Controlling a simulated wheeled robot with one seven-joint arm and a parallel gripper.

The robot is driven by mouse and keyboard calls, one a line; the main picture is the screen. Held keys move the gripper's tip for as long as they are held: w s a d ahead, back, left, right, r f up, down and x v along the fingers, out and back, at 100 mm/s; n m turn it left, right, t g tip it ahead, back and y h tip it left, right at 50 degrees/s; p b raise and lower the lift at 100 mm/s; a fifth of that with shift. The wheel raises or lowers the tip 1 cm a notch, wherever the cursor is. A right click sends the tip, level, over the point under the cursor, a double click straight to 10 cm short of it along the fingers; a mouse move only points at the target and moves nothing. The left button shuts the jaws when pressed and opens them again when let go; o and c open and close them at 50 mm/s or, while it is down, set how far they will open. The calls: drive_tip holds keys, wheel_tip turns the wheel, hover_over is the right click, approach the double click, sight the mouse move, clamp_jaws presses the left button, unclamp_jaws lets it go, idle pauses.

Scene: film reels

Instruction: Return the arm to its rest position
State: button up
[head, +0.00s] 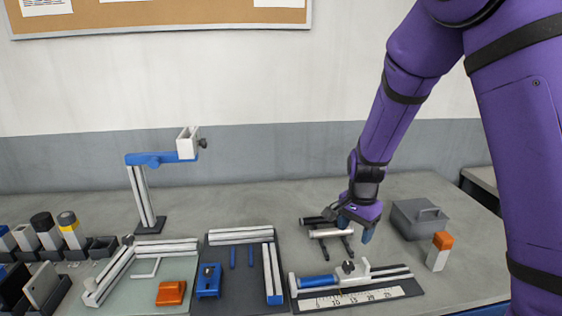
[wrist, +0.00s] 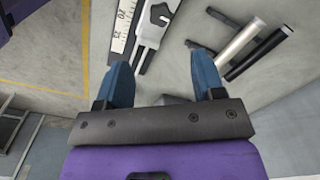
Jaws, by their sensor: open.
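My purple arm reaches down from the upper right in the head view.
A measuring fixture with a scale (head: 350,297) lies at the front. A grey lidded box (head: 418,218) and an orange-topped white block (head: 439,251) stand right of my gripper. A blue-armed stand (head: 146,200), trays and several canisters fill the left.

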drive_tip(key=s+d+r+n+t, duration=0.2)
drive_tip(key=s+r+n, duration=0.3)
drive_tip(key=s+r, duration=0.7)
drive_tip(key=s+d+r+n+t, duration=0.3)
drive_tip(key=s+d+r+n, duration=0.1)
drive_tip(key=s+r, duration=0.9)
drive_tip(key=shift+s+r+n, duration=0.2)
drive_tip(key=shift+s+n, duration=0.1)
drive_tip(key=shift+n, duration=0.6)
